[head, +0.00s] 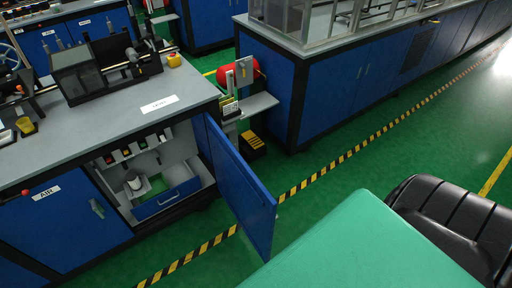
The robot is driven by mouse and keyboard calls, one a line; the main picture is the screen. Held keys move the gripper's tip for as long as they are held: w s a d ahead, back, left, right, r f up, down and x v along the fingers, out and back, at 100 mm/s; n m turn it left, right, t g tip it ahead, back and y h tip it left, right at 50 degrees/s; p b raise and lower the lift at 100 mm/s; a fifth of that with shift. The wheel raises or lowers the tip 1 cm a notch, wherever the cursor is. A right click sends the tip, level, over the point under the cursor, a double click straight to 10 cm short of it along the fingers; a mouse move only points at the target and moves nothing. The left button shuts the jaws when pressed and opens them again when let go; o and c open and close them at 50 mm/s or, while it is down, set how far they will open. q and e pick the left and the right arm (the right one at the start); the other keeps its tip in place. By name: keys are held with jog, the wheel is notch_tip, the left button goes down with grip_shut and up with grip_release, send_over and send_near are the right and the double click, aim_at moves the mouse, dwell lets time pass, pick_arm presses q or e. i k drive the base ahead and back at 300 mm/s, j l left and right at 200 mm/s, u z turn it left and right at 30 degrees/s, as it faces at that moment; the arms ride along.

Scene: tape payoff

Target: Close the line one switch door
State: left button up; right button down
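The blue switch door (240,190) stands wide open, swung outward from the cabinet on the left. Its hinge side is at the right edge of the opening, and its free edge points toward the lower middle of the view. Inside the open compartment are a row of small coloured switches (125,151), a white round item (134,184) and a blue-fronted drawer (166,198). Neither of my grippers shows in the head view.
A green-topped surface (365,250) and a black padded seat (455,222) fill the lower right. Yellow-black floor tape (340,160) runs past the door. A grey worktop (110,110) carries machinery above the compartment. Green floor is clear right of the door.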

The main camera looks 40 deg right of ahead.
aim_at(251, 204)
jog(key=l+u, duration=0.1)
jog(key=l, duration=0.4)
jog(key=k+l, duration=0.15)
jog(key=l, duration=0.35)
jog(key=l+u, duration=0.15)
jog(key=l, duration=0.35)
jog(key=k+l, duration=0.15)
jog(key=l, duration=0.35)
jog(key=i+l+u, duration=0.1)
jog(key=l, duration=0.25)
jog(key=i+l+u, duration=0.1)
jog(key=i+l, duration=0.25)
